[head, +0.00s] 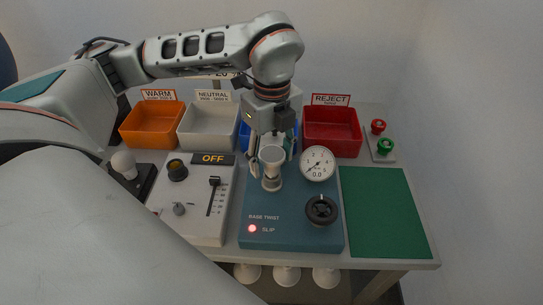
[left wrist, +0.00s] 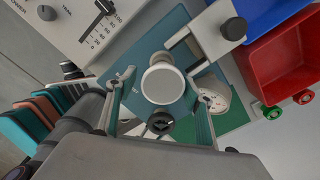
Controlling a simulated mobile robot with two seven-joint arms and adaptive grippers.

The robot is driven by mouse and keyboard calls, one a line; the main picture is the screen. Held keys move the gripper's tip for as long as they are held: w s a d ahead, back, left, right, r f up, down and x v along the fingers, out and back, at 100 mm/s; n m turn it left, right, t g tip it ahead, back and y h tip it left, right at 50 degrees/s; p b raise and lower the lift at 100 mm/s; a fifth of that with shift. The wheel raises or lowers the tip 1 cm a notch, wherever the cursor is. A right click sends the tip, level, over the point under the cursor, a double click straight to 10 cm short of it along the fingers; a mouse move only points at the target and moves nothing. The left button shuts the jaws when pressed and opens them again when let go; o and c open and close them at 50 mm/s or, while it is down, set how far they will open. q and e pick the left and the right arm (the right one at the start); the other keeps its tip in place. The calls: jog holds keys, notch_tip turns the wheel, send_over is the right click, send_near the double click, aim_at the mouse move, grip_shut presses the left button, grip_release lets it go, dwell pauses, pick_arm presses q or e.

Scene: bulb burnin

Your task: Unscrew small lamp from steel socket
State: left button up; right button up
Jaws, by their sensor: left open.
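A small white reflector-shaped lamp (head: 271,156) stands upright, wide face up, on the blue-teal tester (head: 290,231). It also shows in the left wrist view (left wrist: 162,85) as a pale disc. The steel socket (head: 272,184) is at its foot, mostly hidden by the lamp from above. My left gripper (head: 277,148) points down over the lamp. In the left wrist view its fingers (left wrist: 159,78) are spread to either side of the lamp, with gaps visible. My right gripper is not in view.
A gauge (head: 318,163) reading 0.0 and a black knob (head: 321,210) stand close right of the lamp. The red SLIP light (head: 252,229) is lit. A grey panel (head: 190,225) shows OFF. Bins stand behind, including the red reject bin (head: 333,129). The green mat (head: 385,215) is clear.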

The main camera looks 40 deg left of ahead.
pick_arm(q)
jog(key=shift+r+m, duration=0.2)
jog(key=shift+m, duration=0.5)
jog(key=m+p, duration=0.1)
jog(key=m, duration=0.3)
jog(key=shift+w+a+p, duration=0.1)
jog(key=shift+p, duration=0.2)
jog(key=m+p, duration=0.1)
jog(key=m, duration=0.4)
jog(key=shift+a, duration=0.1)
jog(key=m+p, duration=0.2)
jog(key=m, duration=0.4)
jog(key=shift+w+a+m, duration=0.1)
jog(key=shift+w+m, duration=0.05)
jog(key=shift+m, duration=0.25)
jog(key=m+p, duration=0.1)
jog(key=m, duration=0.2)
jog(key=shift+m, duration=0.4)
jog(key=shift+a+f+m+p, duration=0.1)
jog(key=shift+m+p, duration=0.25)
jog(key=shift+m, duration=0.25)
jog(key=shift+w, duration=0.1)
jog(key=shift+c, duration=0.4)
